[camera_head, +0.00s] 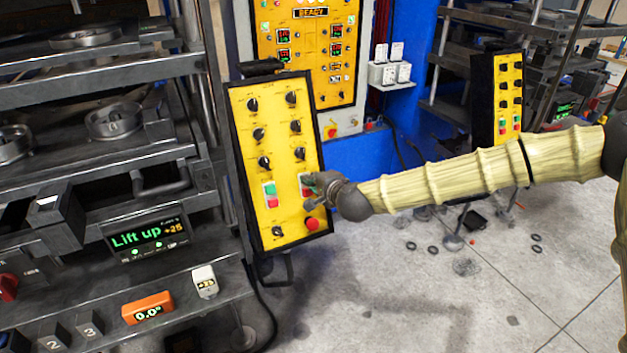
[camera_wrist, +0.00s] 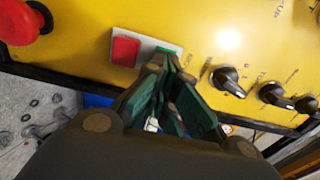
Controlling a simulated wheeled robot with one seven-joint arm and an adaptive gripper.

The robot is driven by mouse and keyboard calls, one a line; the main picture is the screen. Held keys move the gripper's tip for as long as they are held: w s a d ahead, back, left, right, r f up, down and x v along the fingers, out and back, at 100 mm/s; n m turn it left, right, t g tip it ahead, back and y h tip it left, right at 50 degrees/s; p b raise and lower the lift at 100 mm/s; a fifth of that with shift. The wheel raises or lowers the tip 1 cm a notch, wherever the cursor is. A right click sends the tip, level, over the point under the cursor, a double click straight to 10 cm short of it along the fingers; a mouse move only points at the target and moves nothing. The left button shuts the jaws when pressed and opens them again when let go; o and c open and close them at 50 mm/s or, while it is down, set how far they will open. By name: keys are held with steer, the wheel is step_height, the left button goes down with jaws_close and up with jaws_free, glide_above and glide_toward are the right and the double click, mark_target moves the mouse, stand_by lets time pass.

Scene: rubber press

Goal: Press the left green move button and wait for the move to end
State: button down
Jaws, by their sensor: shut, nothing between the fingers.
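The yellow control panel (camera_head: 280,150) stands tilted beside the press. Its left green button (camera_head: 269,188) sits above a red button (camera_head: 272,202), clear of my gripper in the head view. My gripper (camera_head: 314,188) is shut and empty at the right-hand button pair, partly covering it. In the wrist view, the shut fingertips (camera_wrist: 168,68) are over the edge of a green button (camera_wrist: 166,50), with a red button (camera_wrist: 124,51) beside it. The fingers hide part of that green button. I cannot tell whether they touch it.
A red mushroom button (camera_head: 311,223) is just below my gripper; it also shows in the wrist view (camera_wrist: 27,20). Black knobs (camera_head: 295,126) are above. The press display (camera_head: 147,238) reads "Lift up +25". The cabinet display (camera_head: 311,12) reads "READY".

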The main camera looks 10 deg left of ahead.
steer(key=b+v, duration=0.4)
steer(key=v, duration=1)
steer(key=shift+d, duration=0.1)
steer(key=s+d+f+n+g+h, duration=0.1)
steer(key=s+d+f+n+g, duration=0.1)
steer(key=s+f, duration=0.6)
steer(key=s+d+f+n+g+h+b, duration=0.1)
steer(key=s+d+f+g, duration=0.15)
steer(key=f, duration=1.05)
steer(key=s+d+f+n+g+h, duration=0.1)
steer(key=s+f+n+g, duration=0.1)
steer(key=s+f, duration=0.6)
steer(key=s+d+f+n+g+h, duration=0.2)
steer(key=s+d+f, duration=0.7)
steer(key=s+d, duration=0.1)
steer(key=s+d+f+n+g+h+b, duration=0.1)
steer(key=s+d+f+n+g+h, duration=0.1)
steer(key=s+d+f, duration=0.7)
steer(key=s+d+n+g, duration=0.1)
steer(key=s, duration=0.3)
steer(key=shift+d+f+n+h, duration=0.15)
steer(key=shift+d+n+h, duration=0.15)
steer(key=shift+d+h, duration=0.1)
steer(key=shift+a, duration=0.1)
